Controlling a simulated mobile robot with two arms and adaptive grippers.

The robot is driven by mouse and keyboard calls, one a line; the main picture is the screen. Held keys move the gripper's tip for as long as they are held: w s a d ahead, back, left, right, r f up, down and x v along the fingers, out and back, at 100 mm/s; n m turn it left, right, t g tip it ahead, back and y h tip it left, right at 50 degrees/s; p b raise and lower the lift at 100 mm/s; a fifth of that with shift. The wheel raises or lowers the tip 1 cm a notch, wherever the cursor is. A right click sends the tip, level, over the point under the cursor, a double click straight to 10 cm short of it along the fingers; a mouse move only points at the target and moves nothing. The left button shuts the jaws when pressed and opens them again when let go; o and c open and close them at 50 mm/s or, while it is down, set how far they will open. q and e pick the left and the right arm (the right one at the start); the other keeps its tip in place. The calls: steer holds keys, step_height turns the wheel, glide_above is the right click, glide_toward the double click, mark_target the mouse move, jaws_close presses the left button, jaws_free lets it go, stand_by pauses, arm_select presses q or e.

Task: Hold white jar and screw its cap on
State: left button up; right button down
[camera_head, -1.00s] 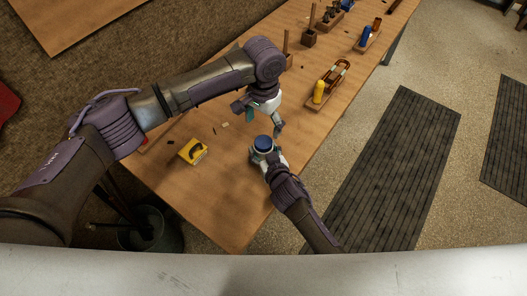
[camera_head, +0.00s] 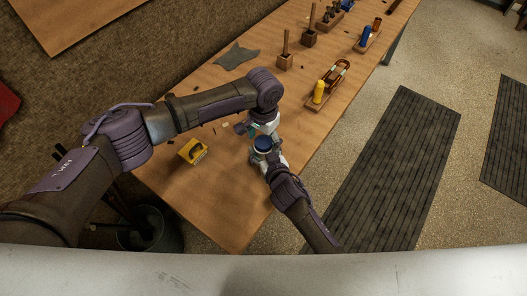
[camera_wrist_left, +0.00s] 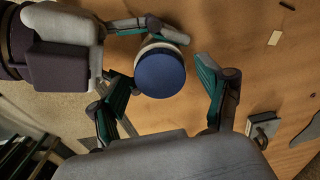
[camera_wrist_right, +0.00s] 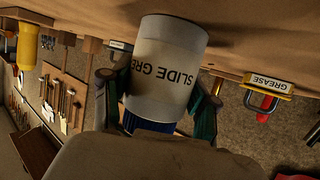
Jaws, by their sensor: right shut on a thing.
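The white jar (camera_wrist_right: 165,65), labelled SLIDE GREASE, stands upright at the near end of the workbench. A dark blue cap (camera_wrist_left: 160,72) sits on its top; how tightly it sits cannot be told. The cap also shows in the head view (camera_head: 262,144). My right gripper (camera_wrist_right: 158,100) is shut on the jar, with one finger on each side below the cap. My left gripper (camera_wrist_left: 165,95) is open just above the jar, its fingers spread wide to either side of the cap and apart from it. In the head view, my left gripper (camera_head: 258,130) is partly hidden.
A yellow grease box (camera_head: 193,151) stands to the left of the jar on the workbench (camera_head: 210,190). A grey cloth (camera_head: 237,56), wooden tool blocks (camera_head: 310,38) and a tray with a yellow bottle (camera_head: 319,91) lie farther back. The bench front corner is clear.

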arm_select(q)
steer(key=c, duration=1)
steer(key=o, duration=1.4)
step_height(320, 180, up, 12)
steer(key=shift+r, duration=0.1)
arm_select(e)
steer(key=shift+c, duration=1.1)
jaws_free()
